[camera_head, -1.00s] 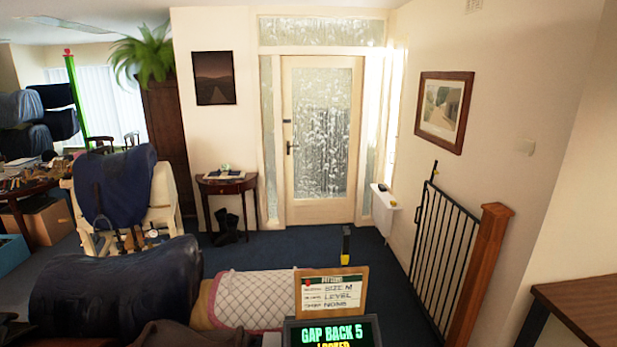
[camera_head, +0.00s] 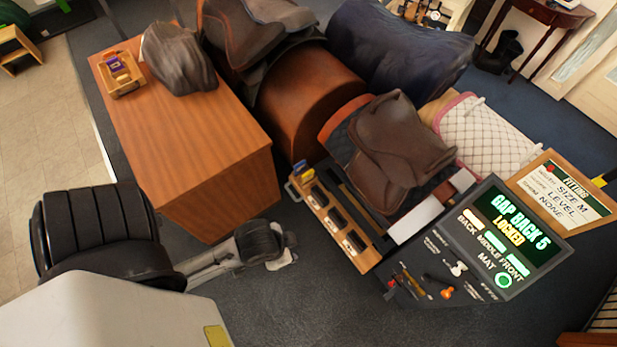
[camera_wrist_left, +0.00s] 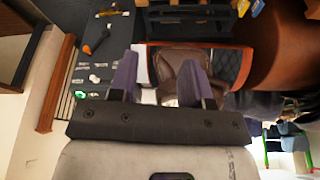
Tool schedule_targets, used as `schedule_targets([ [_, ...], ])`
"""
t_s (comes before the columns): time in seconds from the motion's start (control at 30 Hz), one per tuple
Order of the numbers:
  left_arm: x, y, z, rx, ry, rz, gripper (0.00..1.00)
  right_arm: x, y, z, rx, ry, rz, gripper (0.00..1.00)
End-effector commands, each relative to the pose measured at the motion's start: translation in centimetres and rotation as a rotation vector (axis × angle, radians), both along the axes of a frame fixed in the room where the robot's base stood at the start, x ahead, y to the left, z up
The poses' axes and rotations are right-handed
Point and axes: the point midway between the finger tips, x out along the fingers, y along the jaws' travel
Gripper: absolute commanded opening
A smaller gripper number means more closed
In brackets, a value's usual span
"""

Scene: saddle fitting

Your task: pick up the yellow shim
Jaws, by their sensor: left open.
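A small yellow piece that looks like the yellow shim (camera_head: 307,173) is at the upper left end of the wooden rack (camera_head: 322,212), close beside a blue piece (camera_head: 298,165). In the left wrist view, a yellow piece (camera_wrist_left: 257,9) shows at the top edge, right of the dark rack, partly cut off. My left gripper (camera_wrist_left: 158,73) is open, with two purple fingers apart and nothing between them. The brown saddle (camera_wrist_left: 183,72) shows beyond the fingers, and the yellow piece is well away from them. I cannot make out its fingers in the head view. My right gripper is not in view.
The brown saddle (camera_head: 402,145) and a lit display panel (camera_head: 505,235) stand right of the rack, with tools (camera_head: 440,285) on the panel's lower part. A wooden desk (camera_head: 185,125) at the left carries a small tray (camera_head: 126,87). Grey floor (camera_head: 310,300) lies open below the rack.

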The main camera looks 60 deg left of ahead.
Motion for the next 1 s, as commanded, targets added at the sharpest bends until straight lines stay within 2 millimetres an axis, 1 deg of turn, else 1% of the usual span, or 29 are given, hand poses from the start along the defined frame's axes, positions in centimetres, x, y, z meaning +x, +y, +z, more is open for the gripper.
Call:
schedule_targets([
  [0.37,0.0,0.2,0.0,0.007,-0.001,-0.005,0.44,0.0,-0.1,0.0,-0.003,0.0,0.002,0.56],
  [0.47,0.0,0.2,0.0,0.007,-0.001,-0.005,0.53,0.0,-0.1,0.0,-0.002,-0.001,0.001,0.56],
  [0.67,0.0,-0.1,0.0,-0.002,-0.002,0.001,0.53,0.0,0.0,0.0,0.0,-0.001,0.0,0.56],
  [0.73,0.3,-0.1,-0.2,-0.005,-0.009,0.003,0.53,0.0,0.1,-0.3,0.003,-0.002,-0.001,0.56],
  [0.77,0.6,-0.1,-0.4,-0.004,-0.016,0.002,0.53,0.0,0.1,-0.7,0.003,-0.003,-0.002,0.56],
  [0.87,2.4,-0.1,-1.6,-0.003,-0.059,0.001,0.53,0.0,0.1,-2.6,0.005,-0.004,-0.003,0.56],
  [0.97,5.4,0.3,-3.0,0.009,-0.137,-0.005,0.53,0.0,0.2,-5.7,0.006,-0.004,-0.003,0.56],
  [1.0,6.8,0.5,-3.5,0.017,-0.175,-0.009,0.53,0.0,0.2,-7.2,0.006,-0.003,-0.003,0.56],
])
